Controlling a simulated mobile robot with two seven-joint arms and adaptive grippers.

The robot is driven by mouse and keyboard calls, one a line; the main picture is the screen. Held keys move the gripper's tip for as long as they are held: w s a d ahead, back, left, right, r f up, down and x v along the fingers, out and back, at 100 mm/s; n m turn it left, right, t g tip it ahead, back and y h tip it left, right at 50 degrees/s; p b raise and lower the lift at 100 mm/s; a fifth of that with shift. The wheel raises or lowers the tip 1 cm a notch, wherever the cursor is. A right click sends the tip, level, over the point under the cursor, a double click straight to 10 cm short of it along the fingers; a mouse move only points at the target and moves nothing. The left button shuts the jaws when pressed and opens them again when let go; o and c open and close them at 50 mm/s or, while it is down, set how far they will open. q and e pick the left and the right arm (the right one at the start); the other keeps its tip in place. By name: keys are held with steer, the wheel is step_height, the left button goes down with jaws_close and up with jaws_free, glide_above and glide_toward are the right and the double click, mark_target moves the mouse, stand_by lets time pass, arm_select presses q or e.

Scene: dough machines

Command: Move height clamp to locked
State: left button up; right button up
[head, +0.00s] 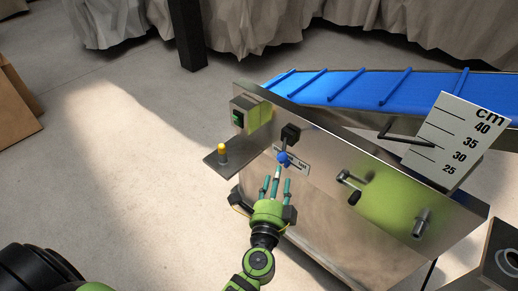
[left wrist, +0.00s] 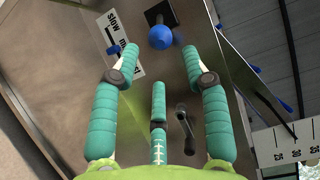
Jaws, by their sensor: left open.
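The steel machine panel (head: 330,170) carries several controls, none labelled as the height clamp. A blue-knobbed lever (head: 284,158) with a black mount sits by a white label; in the left wrist view the label (left wrist: 122,45) reads "slow". A crank with a black grip (head: 350,190) is in the panel's middle, and a silver handle (head: 420,222) is at its right; I cannot tell which is the clamp or its setting. My left gripper (head: 275,184) is open and empty, just below the blue knob (left wrist: 160,37), which shows beyond its fingers. My right gripper is not in view.
A blue ribbed conveyor belt (head: 400,88) runs behind the panel. A white cm scale (head: 452,140) stands at the right with a dark pointer. A green switch (head: 238,118) and a yellow-topped button post (head: 222,152) are at the left.

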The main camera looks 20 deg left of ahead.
mark_target(281, 163)
arm_select(q)
steer(key=shift+w+a, duration=0.2)
steer(key=shift+w, duration=1.25)
steer(key=shift+w+a+p, duration=0.25)
steer(key=shift+w+p, duration=0.1)
steer(key=shift+w, duration=1.1)
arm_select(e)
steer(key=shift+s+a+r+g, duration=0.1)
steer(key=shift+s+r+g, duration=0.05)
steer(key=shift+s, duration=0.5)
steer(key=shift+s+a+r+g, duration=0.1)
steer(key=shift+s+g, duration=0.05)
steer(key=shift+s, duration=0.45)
arm_select(q)
steer(key=shift+w, duration=0.25)
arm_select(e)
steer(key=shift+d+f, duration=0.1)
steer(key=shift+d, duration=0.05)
